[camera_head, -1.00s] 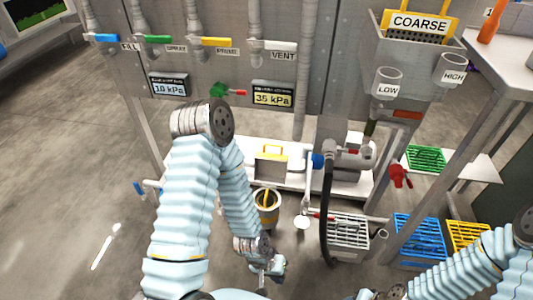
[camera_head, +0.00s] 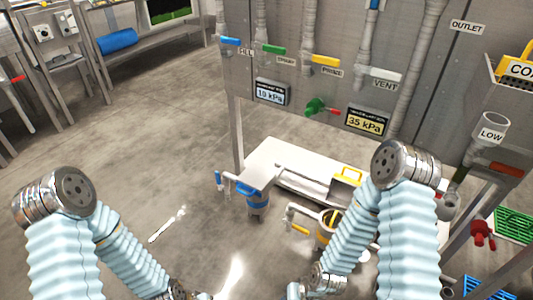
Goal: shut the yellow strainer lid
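The yellow strainer is a metal pot (camera_head: 324,238) on the floor side of the low white bench, with a yellow part showing inside its open top. A grey plate with a yellow handle (camera_head: 347,172), seemingly its lid, stands raised behind the pot. My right forearm crosses just right of the pot and partly covers it. My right gripper (camera_head: 318,286) is low in the picture, below the pot; its fingers are not clear. My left gripper (camera_head: 190,295) is at the bottom edge, left of the pot, mostly cut off. Neither is seen touching the lid.
A second strainer (camera_head: 258,204) with a blue handle stands left, its grey lid lying flat. The white bench (camera_head: 283,160) runs behind both. A yellow-handled lever (camera_head: 299,230) sits on piping beside the yellow pot. A red valve (camera_head: 482,233) is at right. Floor at left is open.

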